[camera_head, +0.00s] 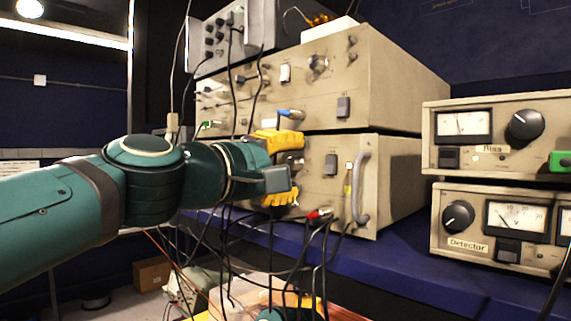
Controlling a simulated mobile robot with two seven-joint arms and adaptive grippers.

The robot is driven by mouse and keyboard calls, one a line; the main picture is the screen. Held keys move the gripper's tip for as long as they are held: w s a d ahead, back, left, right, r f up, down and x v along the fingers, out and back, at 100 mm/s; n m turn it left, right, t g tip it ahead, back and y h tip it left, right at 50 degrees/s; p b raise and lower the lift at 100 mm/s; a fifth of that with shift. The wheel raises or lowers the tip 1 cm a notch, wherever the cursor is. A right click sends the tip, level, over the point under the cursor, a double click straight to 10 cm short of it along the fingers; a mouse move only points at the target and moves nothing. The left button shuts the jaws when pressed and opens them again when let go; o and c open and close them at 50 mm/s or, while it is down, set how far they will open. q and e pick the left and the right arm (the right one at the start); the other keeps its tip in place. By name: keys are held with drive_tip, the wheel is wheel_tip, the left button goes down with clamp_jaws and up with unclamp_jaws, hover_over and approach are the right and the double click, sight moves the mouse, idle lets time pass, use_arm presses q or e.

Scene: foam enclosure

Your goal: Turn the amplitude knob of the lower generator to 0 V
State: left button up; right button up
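The lower generator (335,195) is a beige box on the blue shelf, with a grey handle and a switch on its front. My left gripper (280,168) reaches in from the left in front of its panel. Its yellow fingers are apart, one above and one below a dark knob (296,161) on the generator. The gripper hides part of the knob and the panel's left side. I cannot tell whether the fingers touch the knob, nor read its scale. My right gripper does not clearly show.
A second beige generator (370,75) stands directly on top. Black cables (270,245) hang in front of the panel, near the gripper, with a red plug (319,213) below it. Two metered units, Bias (495,150) and Detector (470,247), stand at the right.

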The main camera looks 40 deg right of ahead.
use_arm(q)
drive_tip(key=shift+r, duration=0.1)
drive_tip(key=shift+a, duration=0.5)
drive_tip(key=s+a, duration=0.1)
drive_tip(key=a, duration=1)
drive_tip(key=shift+f, duration=0.2)
